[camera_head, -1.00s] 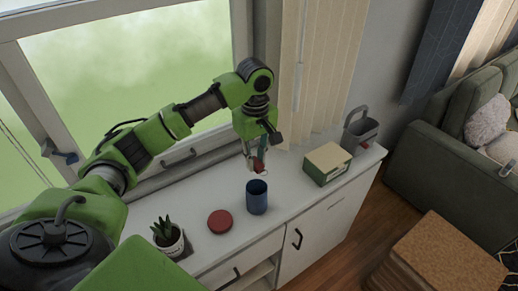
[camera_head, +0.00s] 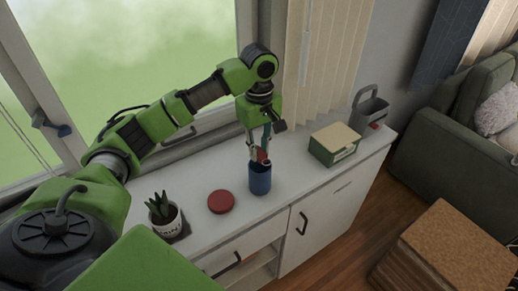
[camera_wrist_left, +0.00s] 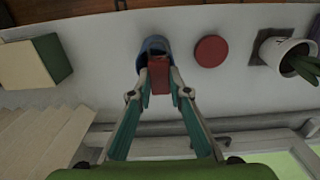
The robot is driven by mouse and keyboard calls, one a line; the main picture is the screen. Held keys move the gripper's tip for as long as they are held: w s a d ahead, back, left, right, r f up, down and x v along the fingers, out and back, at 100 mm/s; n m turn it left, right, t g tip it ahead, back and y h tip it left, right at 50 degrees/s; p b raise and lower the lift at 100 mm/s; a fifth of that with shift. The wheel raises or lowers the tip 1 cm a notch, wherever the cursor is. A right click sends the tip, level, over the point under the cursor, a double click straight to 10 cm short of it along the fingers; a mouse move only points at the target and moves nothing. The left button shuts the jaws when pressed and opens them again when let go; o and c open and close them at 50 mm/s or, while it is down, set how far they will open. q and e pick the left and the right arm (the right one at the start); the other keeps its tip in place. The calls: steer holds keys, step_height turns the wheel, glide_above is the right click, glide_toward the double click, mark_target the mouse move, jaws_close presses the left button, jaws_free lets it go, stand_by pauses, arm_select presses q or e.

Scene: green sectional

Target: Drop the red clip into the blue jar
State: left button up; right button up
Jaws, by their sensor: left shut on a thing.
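The blue jar (camera_head: 260,182) stands upright on the white cabinet top, and its rim also shows in the left wrist view (camera_wrist_left: 153,46). My left gripper (camera_head: 259,157) points down at the jar's mouth, shut on the red clip (camera_wrist_left: 159,74). In the head view the clip (camera_head: 262,156) shows between the fingertips, just above or at the jar's rim. In the left wrist view the clip and fingertips (camera_wrist_left: 160,82) overlap the near side of the jar's opening. I cannot tell whether the clip's lower end is inside the jar. My right gripper is not in view.
A round red lid (camera_head: 221,202) lies left of the jar, with a potted plant (camera_head: 165,217) further left. A green and cream box (camera_head: 334,146) and a grey caddy (camera_head: 371,112) stand to the right. The window is behind the cabinet top (camera_head: 292,178).

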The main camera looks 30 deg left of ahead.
mark_target(259, 151)
arm_select(q)
steer(key=o, duration=0.8)
step_height(259, 151, up, 12)
steer(key=shift+f, duration=0.1)
stand_by(0.7)
